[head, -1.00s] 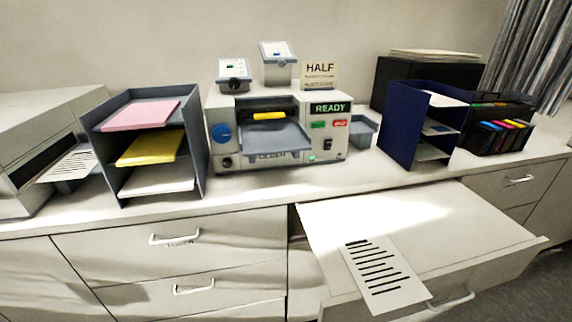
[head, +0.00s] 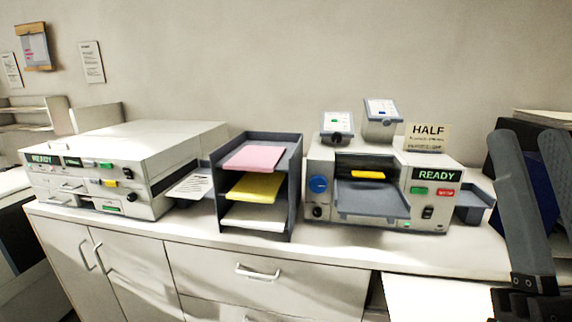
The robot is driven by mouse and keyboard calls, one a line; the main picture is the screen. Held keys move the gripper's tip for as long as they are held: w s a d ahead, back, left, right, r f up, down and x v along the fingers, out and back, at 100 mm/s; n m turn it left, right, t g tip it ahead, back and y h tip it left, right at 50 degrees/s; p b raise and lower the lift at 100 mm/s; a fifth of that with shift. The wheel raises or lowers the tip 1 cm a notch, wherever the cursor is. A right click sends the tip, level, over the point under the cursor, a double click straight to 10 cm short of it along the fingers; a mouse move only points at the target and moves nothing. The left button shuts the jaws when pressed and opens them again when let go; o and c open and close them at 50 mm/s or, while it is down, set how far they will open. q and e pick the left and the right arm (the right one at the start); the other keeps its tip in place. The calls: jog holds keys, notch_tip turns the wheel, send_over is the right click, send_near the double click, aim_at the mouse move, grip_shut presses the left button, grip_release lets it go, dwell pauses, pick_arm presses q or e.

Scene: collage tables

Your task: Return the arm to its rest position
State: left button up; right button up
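My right gripper (head: 533,132) is at the right edge of the head view, with two long dark grey fingers pointing up. The fingers stand apart with a gap between them, and I see nothing held there. The right finger is partly cut off by the frame. The gripper is in front of the dark blue sorter (head: 538,185) and hides most of it. My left gripper is not in view.
A folding machine (head: 322,220) with a READY sign stands on the counter (head: 345,250). Left of it are a grey tray rack (head: 294,190) with pink, yellow and white paper and a white machine (head: 150,150). A pulled-out surface (head: 430,300) shows at lower right.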

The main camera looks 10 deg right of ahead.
jog(key=w+a+n+y, duration=0.25)
jog(key=a+y, duration=0.25)
jog(key=y, duration=0.4)
notch_tip(320, 180, up, 38)
jog(key=s+p, duration=0.1)
jog(key=p, duration=3.7)
jog(key=shift+d, duration=0.2)
